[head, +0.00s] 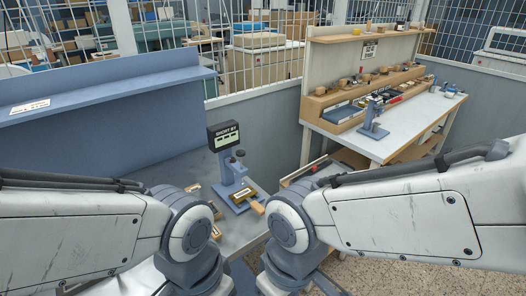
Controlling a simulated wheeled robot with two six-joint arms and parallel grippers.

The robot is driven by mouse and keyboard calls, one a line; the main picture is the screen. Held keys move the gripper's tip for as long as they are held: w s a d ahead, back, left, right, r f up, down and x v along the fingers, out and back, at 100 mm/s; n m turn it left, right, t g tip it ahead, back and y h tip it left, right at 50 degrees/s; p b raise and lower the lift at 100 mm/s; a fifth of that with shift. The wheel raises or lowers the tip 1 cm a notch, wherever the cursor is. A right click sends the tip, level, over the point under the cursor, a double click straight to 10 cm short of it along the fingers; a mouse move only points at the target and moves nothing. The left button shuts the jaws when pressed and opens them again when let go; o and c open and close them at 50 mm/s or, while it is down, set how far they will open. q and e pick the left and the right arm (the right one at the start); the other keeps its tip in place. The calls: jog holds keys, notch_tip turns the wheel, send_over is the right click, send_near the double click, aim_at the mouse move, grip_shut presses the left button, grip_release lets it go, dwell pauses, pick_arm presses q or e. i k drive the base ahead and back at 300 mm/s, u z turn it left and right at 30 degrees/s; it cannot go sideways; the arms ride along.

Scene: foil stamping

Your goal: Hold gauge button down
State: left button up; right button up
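The gauge (226,137) has a dark display box with a lit panel that seems to read "SHORT BY". It stands upright at the back of a blue-grey stand (228,172) on the grey bench. A small dark round knob (240,153) shows beside the stand's column; I cannot tell whether it is the button. A yellow-framed dark plate (243,197) lies on the stand's base. My two arms come in from the left and right in front of the bench. Both grippers are out of view, hidden below the arm joints or past the bottom edge.
Small wooden blocks (258,207) and labelled pieces lie near the stand. A blue panel (100,110) closes the bench's back left. At right, a second table (420,115) holds a press (374,120) and a wooden rack. A wire fence stands behind.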

aim_at(240, 153)
jog(key=z, duration=1.5)
jog(key=i, duration=0.65)
jog(key=u, duration=1.8)
jog(key=i, duration=0.5)
jog(key=u, duration=0.05)
